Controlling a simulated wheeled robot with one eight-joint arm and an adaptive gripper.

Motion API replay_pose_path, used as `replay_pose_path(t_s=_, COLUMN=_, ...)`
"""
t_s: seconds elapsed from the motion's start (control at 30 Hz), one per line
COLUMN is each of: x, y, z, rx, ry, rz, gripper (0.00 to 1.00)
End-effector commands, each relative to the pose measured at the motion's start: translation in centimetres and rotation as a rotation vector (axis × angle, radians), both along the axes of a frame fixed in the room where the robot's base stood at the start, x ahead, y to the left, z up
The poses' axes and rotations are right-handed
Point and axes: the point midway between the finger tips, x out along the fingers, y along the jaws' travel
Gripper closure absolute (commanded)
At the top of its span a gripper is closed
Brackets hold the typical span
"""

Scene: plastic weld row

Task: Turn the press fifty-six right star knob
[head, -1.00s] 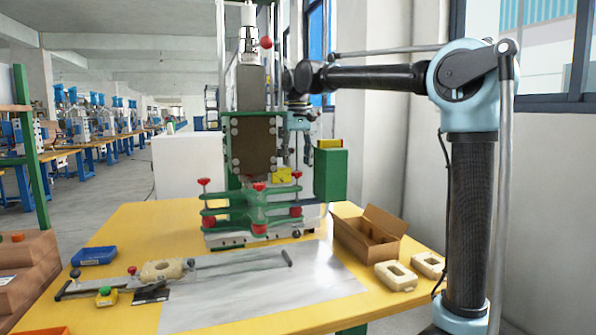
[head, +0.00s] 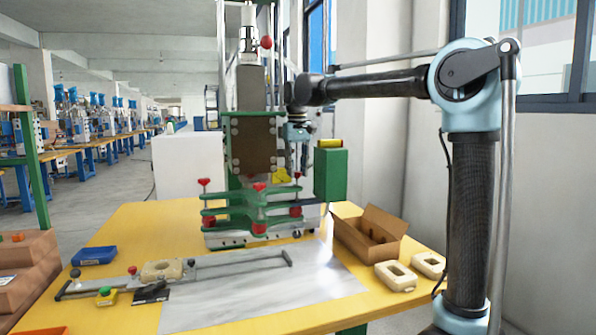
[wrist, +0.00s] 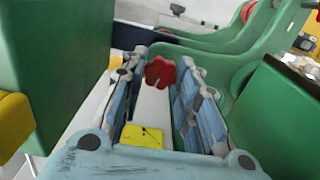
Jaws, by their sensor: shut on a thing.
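The press (head: 252,150) stands on the yellow table with a green clamp frame (head: 245,222) low at its front. Red star knobs top the frame; the right star knob (head: 297,177) is at its right end, under my gripper (head: 297,165). In the wrist view, the red right star knob (wrist: 159,72) sits between the two fingers of my gripper (wrist: 163,62), which is shut on it. The gripper points down from above, beside the press column. The far side of the knob and its stem are hidden.
A green block (head: 330,174) stands just right of the gripper and shows large in the wrist view. A yellow piece (wrist: 141,136) lies below the fingers. An open cardboard box (head: 368,236) and cream parts (head: 396,275) are on the table's right.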

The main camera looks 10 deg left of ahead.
Motion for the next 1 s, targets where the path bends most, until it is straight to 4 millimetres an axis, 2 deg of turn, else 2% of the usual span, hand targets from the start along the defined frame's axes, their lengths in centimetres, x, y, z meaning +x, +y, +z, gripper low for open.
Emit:
replay_pose_path(t_s=0.27, x=0.11, y=-0.10, z=0.01, rx=-0.002, ry=-0.001, rz=0.098, gripper=0.95)
replay_pose_path(t_s=0.53, x=0.14, y=-0.12, z=0.02, rx=-0.002, ry=-0.003, rz=0.104, gripper=0.95)
replay_pose_path(t_s=0.57, x=0.14, y=-0.12, z=0.02, rx=-0.002, ry=-0.003, rz=0.104, gripper=0.67)
replay_pose_path(t_s=0.63, x=0.15, y=-0.13, z=0.02, rx=-0.002, ry=-0.003, rz=0.104, gripper=0.51)
replay_pose_path(t_s=1.0, x=0.08, y=-0.07, z=0.02, rx=-0.001, ry=-0.001, rz=0.104, gripper=0.51)
